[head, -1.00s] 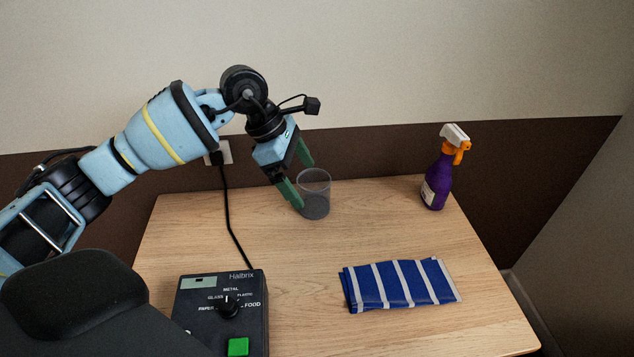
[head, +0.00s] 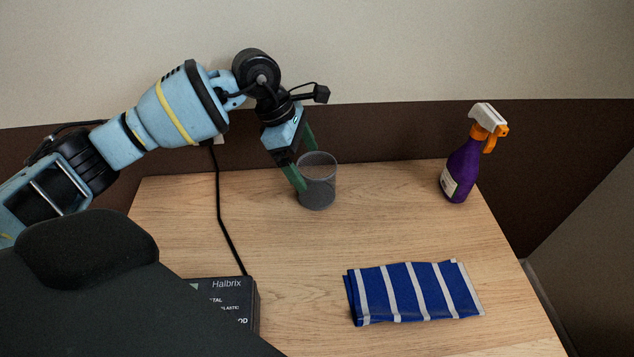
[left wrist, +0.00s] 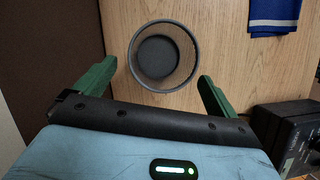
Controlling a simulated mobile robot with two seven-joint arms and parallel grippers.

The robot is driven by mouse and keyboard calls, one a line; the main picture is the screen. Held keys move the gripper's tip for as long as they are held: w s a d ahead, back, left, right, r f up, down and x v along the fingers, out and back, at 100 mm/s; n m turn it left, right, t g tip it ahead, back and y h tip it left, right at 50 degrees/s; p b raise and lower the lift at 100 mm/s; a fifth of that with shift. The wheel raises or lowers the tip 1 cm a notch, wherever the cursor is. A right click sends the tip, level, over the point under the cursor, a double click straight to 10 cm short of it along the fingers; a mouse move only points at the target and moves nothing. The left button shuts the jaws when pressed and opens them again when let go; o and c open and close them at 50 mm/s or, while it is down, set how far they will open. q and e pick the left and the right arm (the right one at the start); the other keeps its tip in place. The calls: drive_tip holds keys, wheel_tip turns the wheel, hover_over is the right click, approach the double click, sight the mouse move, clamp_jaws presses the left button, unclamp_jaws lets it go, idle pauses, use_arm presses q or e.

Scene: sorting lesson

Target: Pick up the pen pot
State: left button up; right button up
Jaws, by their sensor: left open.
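The pen pot (head: 319,186) is a dark grey mesh cup standing upright and empty near the back edge of the wooden table. My left gripper (head: 303,164) is open beside it, with its green fingers at the pot's left side in the head view. In the left wrist view the pot (left wrist: 162,58) lies ahead of the gripper (left wrist: 155,82), between the lines of the two spread fingers. I cannot tell whether a finger touches the pot. My right gripper is not in view.
A purple spray bottle (head: 462,170) stands at the back right. A folded blue striped cloth (head: 412,292) lies at the front right. A black Halbrix box (head: 232,302) with a cable (head: 220,215) is at the front left. The table (head: 400,225) is clear around the pot.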

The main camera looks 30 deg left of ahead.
sight(314, 173)
use_arm(q)
drive_tip(key=shift+x, duration=2.65)
drive_tip(key=shift+d, duration=0.1)
drive_tip(key=c, duration=1.1)
drive_tip(key=shift+r, duration=0.1)
drive_tip(key=shift+r, duration=0.45)
drive_tip(key=v, duration=0.2)
drive_tip(key=shift+s+r, duration=0.15)
drive_tip(key=shift+r, duration=0.2)
drive_tip(key=s+a+r+b, duration=0.1)
drive_tip(key=s+a+b, duration=0.1)
drive_tip(key=s+a, duration=0.8)
drive_tip(key=shift+s+a+r, duration=0.15)
drive_tip(key=shift+s+r, duration=0.1)
drive_tip(key=shift+s, duration=0.3)
